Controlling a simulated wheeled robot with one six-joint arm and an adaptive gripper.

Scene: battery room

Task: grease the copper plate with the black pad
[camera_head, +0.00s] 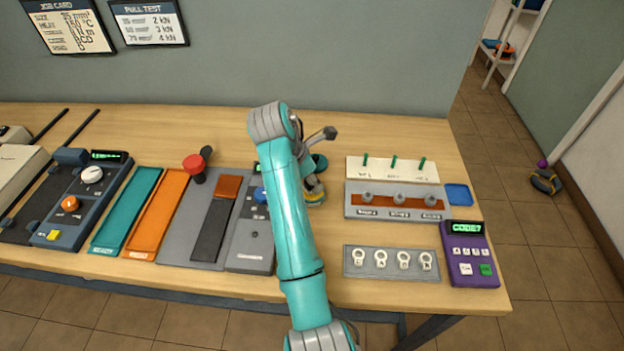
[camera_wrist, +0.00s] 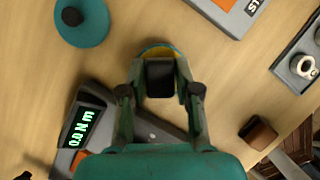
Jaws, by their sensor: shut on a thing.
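In the wrist view my gripper (camera_wrist: 160,92) is shut on the dark block between its fingers, the black pad (camera_wrist: 160,76). A round pot with a teal rim and yellow contents (camera_wrist: 157,48) is directly beyond the pad; I cannot tell whether they touch. In the head view the yellow-banded pot (camera_head: 315,193) shows beside my arm, which hides most of my gripper and the pad. A copper-coloured plate (camera_head: 228,187) is on a grey board left of my arm, above a dark strip (camera_head: 217,228). A separate copper strip (camera_head: 380,200) runs under several studs right of my arm.
A teal lid with a dark knob (camera_wrist: 82,22) lies beside the pot. A grey console with a green display (camera_wrist: 84,127) is close by. A tray of ring lugs (camera_head: 390,263) and a purple keypad (camera_head: 469,255) are at right. A brown block (camera_wrist: 258,132) is near the table edge.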

